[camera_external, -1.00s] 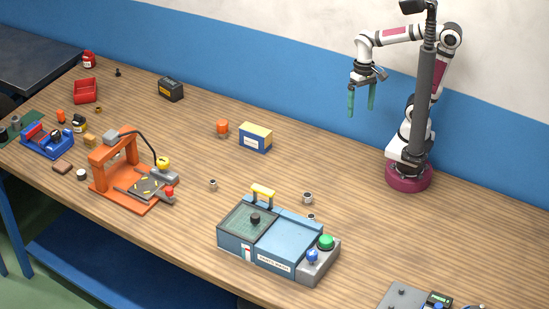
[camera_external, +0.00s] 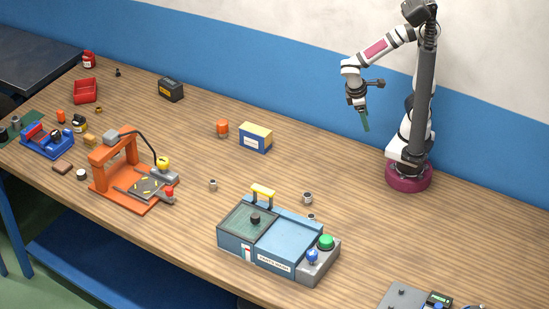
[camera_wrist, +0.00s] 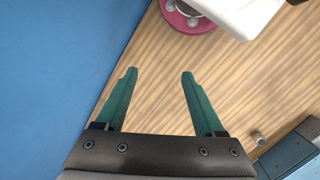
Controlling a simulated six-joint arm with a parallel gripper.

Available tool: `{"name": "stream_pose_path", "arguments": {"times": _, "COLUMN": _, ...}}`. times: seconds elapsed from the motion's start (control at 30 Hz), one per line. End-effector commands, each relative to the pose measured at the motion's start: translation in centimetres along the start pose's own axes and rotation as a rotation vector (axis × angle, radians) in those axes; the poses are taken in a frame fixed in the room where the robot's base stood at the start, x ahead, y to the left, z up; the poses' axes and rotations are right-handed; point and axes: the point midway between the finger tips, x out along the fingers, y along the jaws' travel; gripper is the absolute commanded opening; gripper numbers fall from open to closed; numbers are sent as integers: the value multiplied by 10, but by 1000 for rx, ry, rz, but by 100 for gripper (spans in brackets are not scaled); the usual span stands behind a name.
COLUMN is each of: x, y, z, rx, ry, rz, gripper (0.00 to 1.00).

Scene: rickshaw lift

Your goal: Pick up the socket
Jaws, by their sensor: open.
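Small grey metal cylinders that look like sockets stand on the table in the external view. One socket (camera_external: 308,198) is behind the blue parts washer, another (camera_external: 311,217) is partly hidden at its back edge, and a third (camera_external: 213,184) is to its left. I cannot tell which one the task means. One socket shows in the wrist view (camera_wrist: 258,138), at lower right, outside my fingers. My gripper (camera_external: 365,122) is high above the table, up and right of the sockets. Its green fingers are apart and empty in the wrist view (camera_wrist: 160,72).
The blue parts washer (camera_external: 290,244) stands at the front. A blue and yellow box (camera_external: 255,138) and an orange object (camera_external: 222,128) are further back. An orange press (camera_external: 135,170) is at left. The table right of the sockets is mostly clear.

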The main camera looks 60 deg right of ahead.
Motion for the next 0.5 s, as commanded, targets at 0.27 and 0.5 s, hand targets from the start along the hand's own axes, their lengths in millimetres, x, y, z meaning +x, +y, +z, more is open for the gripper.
{"name": "stream_pose_path", "arguments": {"times": 0.27, "x": 4, "y": -159, "z": -96, "rx": -1321, "ry": -28, "rz": 920, "gripper": 70}}
{"name": "stream_pose_path", "arguments": {"times": 0.5, "x": 47, "y": -324, "z": -66, "rx": -1963, "ry": 31, "rz": 1629, "gripper": 70}}
